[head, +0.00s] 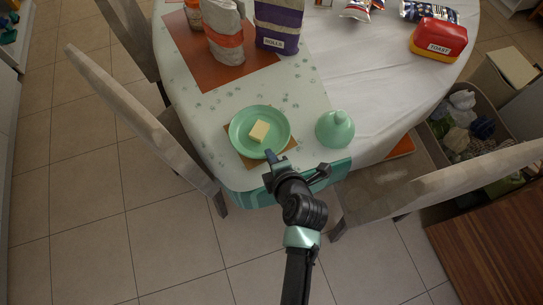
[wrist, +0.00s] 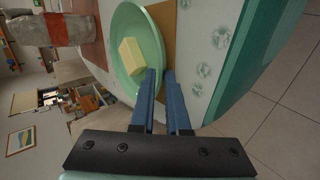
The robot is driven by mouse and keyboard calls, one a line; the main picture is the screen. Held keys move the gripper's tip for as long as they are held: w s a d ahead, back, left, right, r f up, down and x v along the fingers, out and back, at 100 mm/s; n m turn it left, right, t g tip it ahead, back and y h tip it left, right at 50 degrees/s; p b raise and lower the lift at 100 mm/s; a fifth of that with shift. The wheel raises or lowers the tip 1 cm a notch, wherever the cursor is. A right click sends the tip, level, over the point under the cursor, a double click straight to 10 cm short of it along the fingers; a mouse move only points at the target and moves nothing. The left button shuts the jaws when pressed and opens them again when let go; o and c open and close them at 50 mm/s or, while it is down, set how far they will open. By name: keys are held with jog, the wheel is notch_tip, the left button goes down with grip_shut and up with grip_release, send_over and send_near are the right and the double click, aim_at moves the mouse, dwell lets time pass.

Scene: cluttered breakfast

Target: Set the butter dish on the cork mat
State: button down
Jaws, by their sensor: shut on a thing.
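The butter dish is a round green dish (head: 240,143) with a pale yellow butter block (head: 259,131) on it; the dish also shows in the wrist view (wrist: 128,22). My gripper (head: 277,157) is shut on the dish's near rim, with the blue fingers (wrist: 160,74) on either side of it in the wrist view. The cork mat (head: 249,162) is a brown square mostly hidden beneath the dish, its corners showing at the near side and right. The dish is over the mat; I cannot tell whether it touches it.
A green domed lid with a knob (head: 335,131) stands right of the dish. Paper bags (head: 226,48) and (head: 278,25) stand behind on and beside a rust-coloured placemat (head: 194,60). A red toast container (head: 438,40) is far right. Chairs flank the table's near side.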

jog(key=shift+f, duration=0.1)
dwell(0.5)
jog(key=c, duration=1.2)
grip_release()
jog(key=shift+c, duration=0.2)
jog(key=shift+s, duration=0.1)
jog(key=shift+p+v, duration=0.7)
jog(key=shift+v, duration=1.2)
jog(key=o, duration=0.6)
jog(key=shift+c, duration=0.2)
